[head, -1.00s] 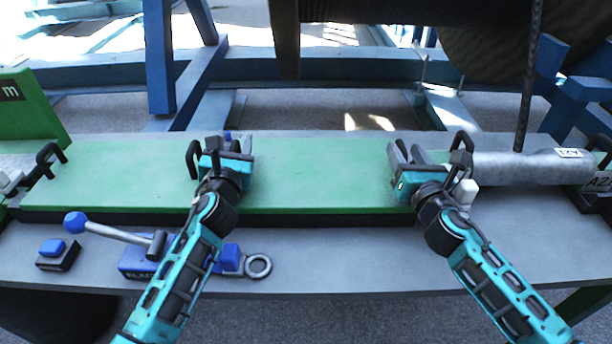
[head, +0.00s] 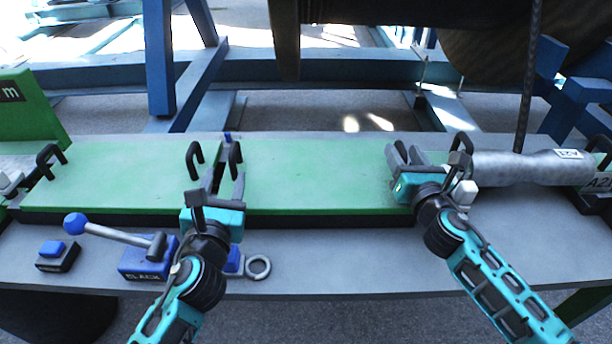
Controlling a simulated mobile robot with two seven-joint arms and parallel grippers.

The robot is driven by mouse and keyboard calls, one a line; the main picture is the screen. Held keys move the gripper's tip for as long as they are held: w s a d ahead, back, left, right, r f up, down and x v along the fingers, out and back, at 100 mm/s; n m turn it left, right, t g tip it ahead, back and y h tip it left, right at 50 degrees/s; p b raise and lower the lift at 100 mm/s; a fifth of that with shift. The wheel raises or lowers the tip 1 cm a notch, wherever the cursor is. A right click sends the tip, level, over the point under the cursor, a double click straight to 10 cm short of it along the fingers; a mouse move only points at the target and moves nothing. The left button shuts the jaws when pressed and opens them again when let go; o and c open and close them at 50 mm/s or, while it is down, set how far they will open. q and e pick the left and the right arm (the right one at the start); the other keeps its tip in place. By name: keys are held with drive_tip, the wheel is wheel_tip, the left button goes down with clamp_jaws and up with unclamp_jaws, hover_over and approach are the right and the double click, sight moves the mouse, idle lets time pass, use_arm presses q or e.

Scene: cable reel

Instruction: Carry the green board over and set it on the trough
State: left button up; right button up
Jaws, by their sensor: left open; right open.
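A long green surface lies flat along the grey bench, with a left stretch of green board (head: 115,175) and a right stretch (head: 315,175). Whether these are one board or two is hard to tell, as my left gripper covers the place between them. Black handles stand at the far left (head: 47,160), near the middle (head: 195,160) and at the right end (head: 462,143). My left gripper (head: 226,180) is open and empty over the middle. My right gripper (head: 406,155) is open over the right end, just left of that handle. I cannot make out a separate trough.
A lever with a blue knob (head: 76,223), a blue button box (head: 58,255) and a metal ring (head: 258,267) lie along the front. A grey cylinder (head: 530,166) lies at the right. A taut cable (head: 528,90) hangs above it. Blue frame beams stand behind.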

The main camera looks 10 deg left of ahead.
use_arm(q)
drive_tip(key=shift+s, duration=0.3)
use_arm(e)
drive_tip(key=shift+r, duration=0.35)
wheel_tip(320, 180, up, 9)
drive_tip(key=shift+r, duration=0.15)
idle(0.5)
